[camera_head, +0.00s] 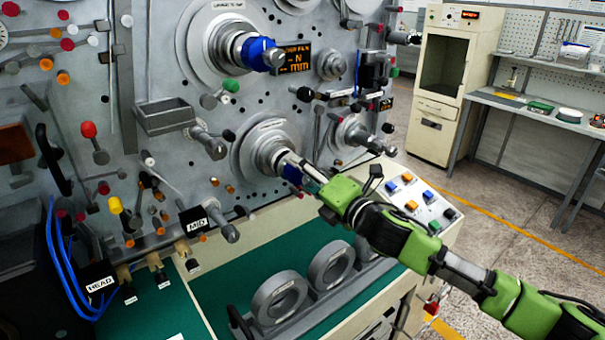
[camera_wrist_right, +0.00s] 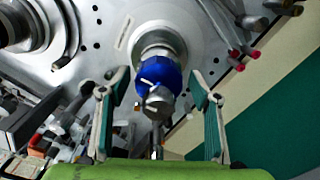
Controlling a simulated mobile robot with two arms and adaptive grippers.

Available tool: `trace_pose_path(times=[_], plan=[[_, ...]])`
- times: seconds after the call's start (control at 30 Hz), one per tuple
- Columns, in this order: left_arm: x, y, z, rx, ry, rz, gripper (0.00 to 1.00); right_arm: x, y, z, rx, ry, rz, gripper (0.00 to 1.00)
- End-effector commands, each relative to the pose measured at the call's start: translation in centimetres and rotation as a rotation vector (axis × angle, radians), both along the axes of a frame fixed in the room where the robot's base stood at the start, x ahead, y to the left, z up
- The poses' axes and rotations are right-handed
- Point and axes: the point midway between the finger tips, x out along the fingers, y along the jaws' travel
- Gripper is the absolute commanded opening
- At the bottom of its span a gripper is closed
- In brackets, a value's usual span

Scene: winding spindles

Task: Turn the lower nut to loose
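The lower nut (camera_head: 291,174) is blue and sits on the lower spindle (camera_head: 266,152) of the grey machine panel. In the head view my right gripper (camera_head: 303,168) is at it and partly hides it. In the right wrist view the blue nut (camera_wrist_right: 160,73) shows ahead, with a grey spindle end in front of it. The fingers of my right gripper (camera_wrist_right: 159,78) are spread wide on its left and right, with a visible gap on each side. My left gripper is not in view.
An upper spindle with another blue nut (camera_head: 258,53) stands above. A grey tray (camera_head: 164,116) and several levers stick out of the panel to the left. Below, grey rings (camera_head: 280,297) stand on a green surface. A control box with buttons (camera_head: 420,198) is at right.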

Motion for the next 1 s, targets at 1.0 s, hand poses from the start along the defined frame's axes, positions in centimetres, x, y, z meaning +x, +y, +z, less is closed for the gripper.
trace_pose_path(times=[1.0], plan=[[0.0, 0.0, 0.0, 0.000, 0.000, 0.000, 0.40, -9.7, -6.5, -0.1, 0.000, 0.001, 0.000, 0.57]])
